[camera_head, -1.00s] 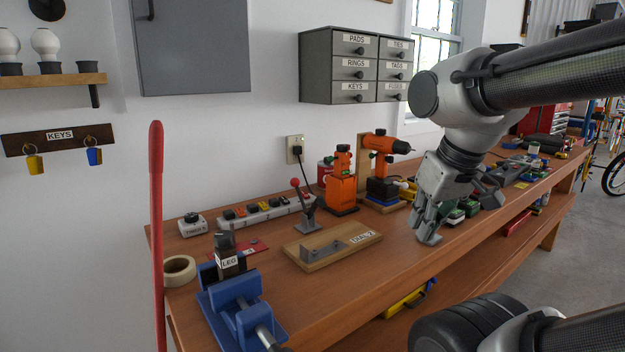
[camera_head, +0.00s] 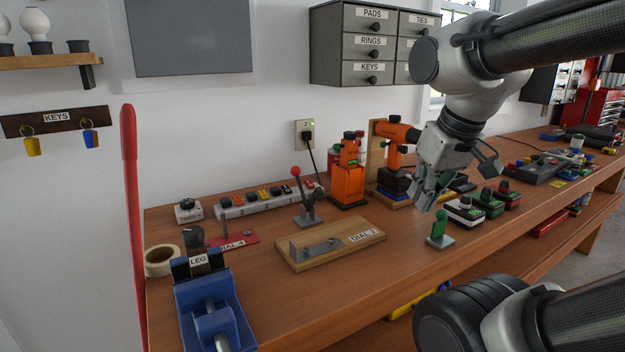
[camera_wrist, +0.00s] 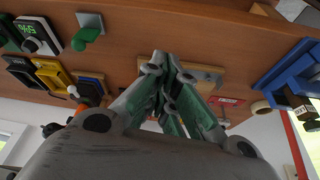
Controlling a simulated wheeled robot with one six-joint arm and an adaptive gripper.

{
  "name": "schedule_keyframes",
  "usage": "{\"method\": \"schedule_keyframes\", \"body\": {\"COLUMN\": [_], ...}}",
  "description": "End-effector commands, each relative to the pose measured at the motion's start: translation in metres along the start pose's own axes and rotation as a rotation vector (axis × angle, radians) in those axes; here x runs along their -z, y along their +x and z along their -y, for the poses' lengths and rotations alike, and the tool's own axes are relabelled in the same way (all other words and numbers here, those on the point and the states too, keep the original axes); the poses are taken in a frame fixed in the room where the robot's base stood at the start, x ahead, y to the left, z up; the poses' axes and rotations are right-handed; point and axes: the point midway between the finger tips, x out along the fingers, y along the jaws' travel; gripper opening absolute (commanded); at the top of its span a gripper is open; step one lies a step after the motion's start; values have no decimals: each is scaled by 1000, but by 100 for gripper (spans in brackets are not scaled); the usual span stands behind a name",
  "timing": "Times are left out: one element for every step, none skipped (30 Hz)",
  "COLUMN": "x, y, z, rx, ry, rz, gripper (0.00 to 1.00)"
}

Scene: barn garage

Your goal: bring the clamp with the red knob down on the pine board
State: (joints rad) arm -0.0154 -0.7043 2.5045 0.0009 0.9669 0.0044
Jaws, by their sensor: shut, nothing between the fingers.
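The clamp (camera_head: 309,214) with the red knob (camera_head: 296,171) stands on the bench just behind the pine board. Its lever points up, with the knob at the top, clear of the board. The pine board (camera_head: 374,224) lies flat, with a "DIAL 2" label and a grey metal bracket (camera_head: 315,247) on it. My gripper (camera_head: 426,200) is shut and empty, above the bench to the right of the board. In the wrist view the closed fingers (camera_wrist: 163,62) cover part of the board (camera_wrist: 206,72), and the clamp is not clearly seen.
A green-knobbed piece (camera_head: 440,231) stands on the bench below my gripper. An orange tool (camera_head: 347,180) and drill (camera_head: 395,133) stand behind. A blue vise (camera_head: 215,310), tape roll (camera_head: 162,260) and power strip (camera_head: 266,204) are left. Bench in front of the board is clear.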

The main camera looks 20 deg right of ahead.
Motion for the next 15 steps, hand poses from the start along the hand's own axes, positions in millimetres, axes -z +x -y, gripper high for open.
{"method": "schedule_keyframes", "body": {"x": [20,35,56,74,94,119,138,156,178,195,210,227,239,250,261], "y": [-1,-2,-2,-1,0,4,7,11,17,23,29,36,42,47,54], "z": [3,6,11,15,20,27,33,40,49,56,62,72,78,83,90], "rx": [4,8,12,16,20,26,30,34,39,42,46,50,53,55,58], "ry": [-13,-21,-34,-44,-55,-70,-81,-91,-105,-114,-123,-134,-141,-148,-156], "rz": [5,6,9,10,10,11,11,11,12,12,12,12,12,12,12], "gripper": [0,0,0,0,0,0,0,0,0,0,0,0,0,0,0]}}
